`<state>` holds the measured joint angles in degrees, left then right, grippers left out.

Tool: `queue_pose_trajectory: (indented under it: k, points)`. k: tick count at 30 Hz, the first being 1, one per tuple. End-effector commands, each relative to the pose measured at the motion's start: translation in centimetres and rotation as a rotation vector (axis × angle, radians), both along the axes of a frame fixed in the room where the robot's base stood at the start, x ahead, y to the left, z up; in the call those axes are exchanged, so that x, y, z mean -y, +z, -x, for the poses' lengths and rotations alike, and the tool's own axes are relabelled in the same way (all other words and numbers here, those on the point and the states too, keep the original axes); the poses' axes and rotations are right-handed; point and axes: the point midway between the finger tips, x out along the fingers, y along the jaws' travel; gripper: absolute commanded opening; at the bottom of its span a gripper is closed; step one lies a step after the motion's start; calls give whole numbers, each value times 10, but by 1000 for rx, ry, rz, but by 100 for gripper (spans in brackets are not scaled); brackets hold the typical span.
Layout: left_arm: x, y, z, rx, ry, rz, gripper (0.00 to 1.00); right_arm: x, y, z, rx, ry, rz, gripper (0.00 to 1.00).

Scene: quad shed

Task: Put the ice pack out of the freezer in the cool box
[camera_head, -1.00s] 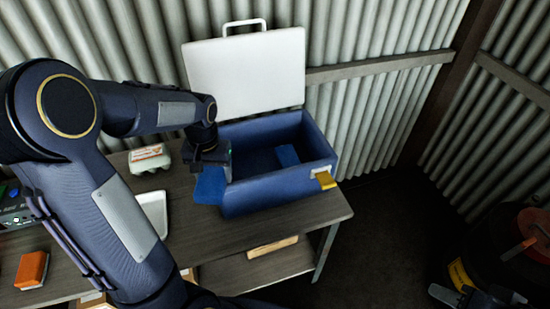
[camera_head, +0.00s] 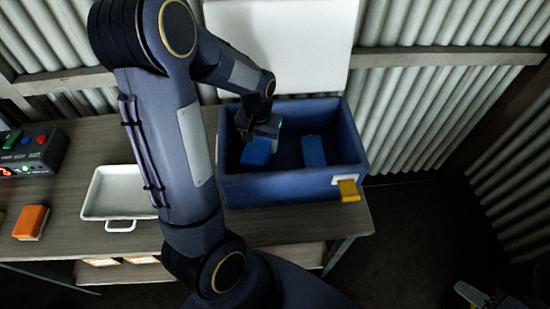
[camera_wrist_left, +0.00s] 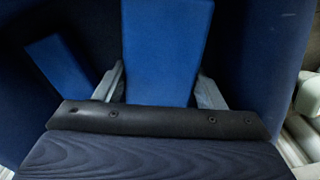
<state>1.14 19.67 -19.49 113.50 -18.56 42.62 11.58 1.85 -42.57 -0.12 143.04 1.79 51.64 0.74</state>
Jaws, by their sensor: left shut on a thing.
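My left gripper (camera_head: 262,130) is shut on a blue ice pack (camera_head: 256,152) and points down inside the cool box. In the left wrist view the held pack (camera_wrist_left: 165,50) sits between the two grey fingers. The blue cool box (camera_head: 290,188) stands open on the bench. A second blue pack (camera_head: 314,151) lies inside it, to the right of the held one; a blue block also shows at the left in the wrist view (camera_wrist_left: 58,75). I cannot tell whether the held pack touches the floor. My right gripper (camera_head: 470,293) shows only partly at the bottom right.
The white lid (camera_head: 290,45) stands raised behind the box. A yellow latch (camera_head: 348,190) juts from its front right. A white tray (camera_head: 100,208), an orange block (camera_head: 31,222) and a control box (camera_head: 38,152) are on the bench (camera_head: 75,250) at left. My left arm hides the middle.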

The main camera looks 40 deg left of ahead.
Motion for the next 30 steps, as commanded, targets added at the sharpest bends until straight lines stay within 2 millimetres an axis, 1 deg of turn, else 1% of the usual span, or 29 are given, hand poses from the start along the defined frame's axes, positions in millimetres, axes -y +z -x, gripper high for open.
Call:
queue_pose_trajectory:
  k: [1, 3, 10, 15, 18, 25, 29, 30]
  points:
    - [0, -10, 1, -5, 0, 0, 22, 0, 1, 0, 0, 0, 0, 40]
    - [0, -22, 1, -4, 1, 0, 22, 0, 2, 0, 0, 0, 0, 40]
    - [0, -45, 0, -3, 0, 0, 22, 0, 2, 0, 0, 0, 0, 40]
    - [0, -68, 0, -3, 0, 0, 22, 0, 4, 0, 0, 0, 0, 40]
    - [0, -74, 0, 0, 0, 0, 22, 0, 4, 0, 0, 0, 0, 40]
    - [0, -75, -1, 2, 0, -1, 22, 0, 3, 0, 0, 0, 0, 40]
    - [0, -79, -1, 2, 0, -1, 22, 0, -2, 0, 0, 0, 0, 40]
    - [0, -78, 0, 1, 0, 0, 69, 0, 0, 0, 0, 0, 0, 40]
